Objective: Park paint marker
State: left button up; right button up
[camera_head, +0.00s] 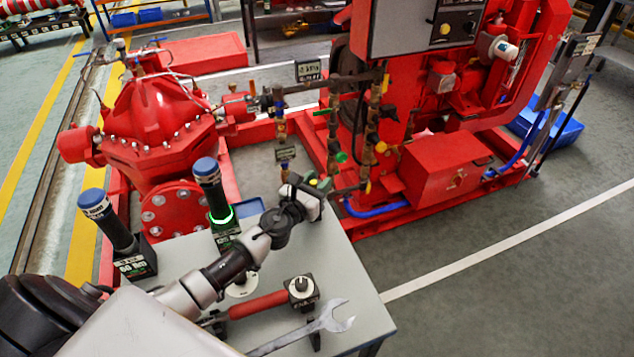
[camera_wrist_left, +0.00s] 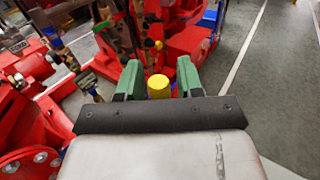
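My left gripper (camera_head: 318,188) is over the far right part of the grey table (camera_head: 352,272). In the left wrist view its two green fingers (camera_wrist_left: 158,76) stand a short way apart. A yellow cylinder, which looks like the end of the paint marker (camera_wrist_left: 158,86), sits between them and appears gripped. The rest of the marker is hidden in the head view. I cannot make out a marker holder for certain. My right gripper is not in view.
Two dark blue-capped tools (camera_head: 108,222) (camera_head: 212,190) stand in holders at the table's left. Red pump pipework (camera_head: 345,120) rises beyond the table.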

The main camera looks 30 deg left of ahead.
pick_arm(q)
jog(key=shift+o, duration=0.7)
jog(key=shift+s, duration=0.25)
jog(key=s+a+b, duration=0.1)
jog(key=s, duration=0.9)
jog(key=shift+s, duration=0.15)
jog(key=shift+r, duration=0.1)
